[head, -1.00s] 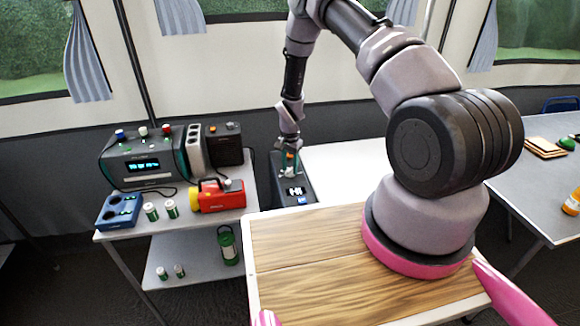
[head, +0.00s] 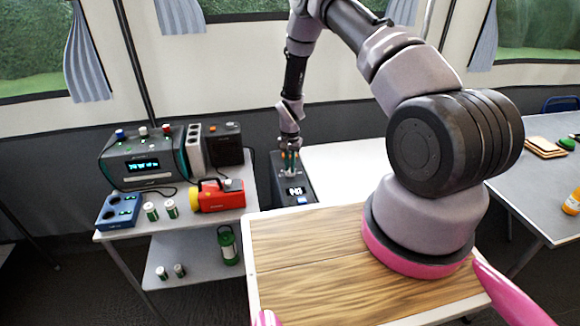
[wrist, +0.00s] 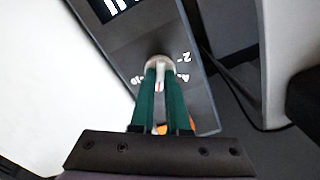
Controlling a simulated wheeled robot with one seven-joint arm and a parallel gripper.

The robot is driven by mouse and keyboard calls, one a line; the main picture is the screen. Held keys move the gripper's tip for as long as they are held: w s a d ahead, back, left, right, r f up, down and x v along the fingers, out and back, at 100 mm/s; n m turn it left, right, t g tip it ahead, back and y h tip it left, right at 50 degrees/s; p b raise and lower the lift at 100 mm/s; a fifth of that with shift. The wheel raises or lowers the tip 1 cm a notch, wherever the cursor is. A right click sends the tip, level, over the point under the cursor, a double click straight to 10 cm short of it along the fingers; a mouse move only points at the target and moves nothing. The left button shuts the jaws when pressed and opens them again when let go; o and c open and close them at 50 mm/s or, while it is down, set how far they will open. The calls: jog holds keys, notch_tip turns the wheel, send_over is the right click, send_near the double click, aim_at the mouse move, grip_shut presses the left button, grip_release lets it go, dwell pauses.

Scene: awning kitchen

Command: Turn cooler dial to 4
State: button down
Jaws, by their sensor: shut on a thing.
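The cooler (head: 307,200) is a dark box with a lit display, between the left table and the white surface. In the wrist view its top panel (wrist: 118,52) shows the display at the upper left and printed numbers around a pale round dial (wrist: 159,61). My gripper (head: 290,171) points down at the cooler's top. In the wrist view the green fingers of my gripper (wrist: 160,76) are shut on the dial, one on each side. A red mark shows between the fingers. The fingers hide part of the dial, and I cannot tell exactly which number it points to.
The left table (head: 130,236) holds a large radio-like device (head: 128,183), a red and yellow lantern (head: 222,197), a blue holder (head: 118,212) and small canisters. A wooden-topped counter (head: 300,260) lies in front of the cooler. A white surface (head: 345,160) lies right of it.

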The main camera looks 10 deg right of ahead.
jog(key=n, duration=1.1)
jog(key=shift+n, duration=1.9)
jog(key=c, duration=0.9)
grip_release()
notch_tip(320, 180, up, 11)
